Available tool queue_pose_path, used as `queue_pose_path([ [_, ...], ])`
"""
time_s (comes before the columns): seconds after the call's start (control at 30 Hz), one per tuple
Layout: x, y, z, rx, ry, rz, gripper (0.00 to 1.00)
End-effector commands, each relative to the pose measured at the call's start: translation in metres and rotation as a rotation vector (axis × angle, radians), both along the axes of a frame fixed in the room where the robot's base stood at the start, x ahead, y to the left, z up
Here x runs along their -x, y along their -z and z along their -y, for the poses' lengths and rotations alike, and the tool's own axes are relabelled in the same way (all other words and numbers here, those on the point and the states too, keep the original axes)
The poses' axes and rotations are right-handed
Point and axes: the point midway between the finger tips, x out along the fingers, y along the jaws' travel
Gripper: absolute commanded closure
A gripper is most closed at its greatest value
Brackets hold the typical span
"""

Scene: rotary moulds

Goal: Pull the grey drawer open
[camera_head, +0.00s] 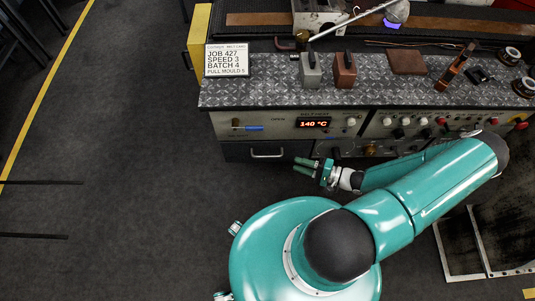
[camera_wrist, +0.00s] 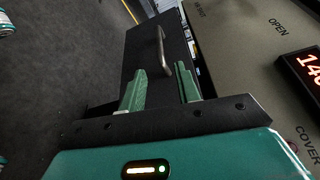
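The dark grey drawer (camera_head: 236,153) is at the lower left of the workbench front in the head view, below the panel. Its pale bar handle (camera_head: 267,155) is on the front face. In the wrist view the drawer front (camera_wrist: 135,52) fills the upper middle, with the handle (camera_wrist: 162,48) ahead of and between my fingers. My gripper (camera_head: 296,165) is just right of the handle in the head view. Its two green fingers are apart and empty in the wrist view (camera_wrist: 160,67), short of the handle. A narrow gap shows beside the drawer's edge; how far it is open I cannot tell.
Above the drawer is a control panel with a blue-handled lever (camera_head: 247,128) and a 140 °C display (camera_head: 313,123). More knobs and switches run to the right. The bench top (camera_head: 250,92) carries a sign (camera_head: 227,60) and mould blocks. The floor (camera_head: 130,150) left of the drawer is clear.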

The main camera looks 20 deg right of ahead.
Motion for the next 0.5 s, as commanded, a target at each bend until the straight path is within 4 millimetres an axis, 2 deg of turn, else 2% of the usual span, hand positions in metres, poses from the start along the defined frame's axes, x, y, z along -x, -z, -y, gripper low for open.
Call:
queue_pose_path([
  [0.5,-0.064,0.008,-0.076,-0.002,-0.002,-0.001,0.67],
])
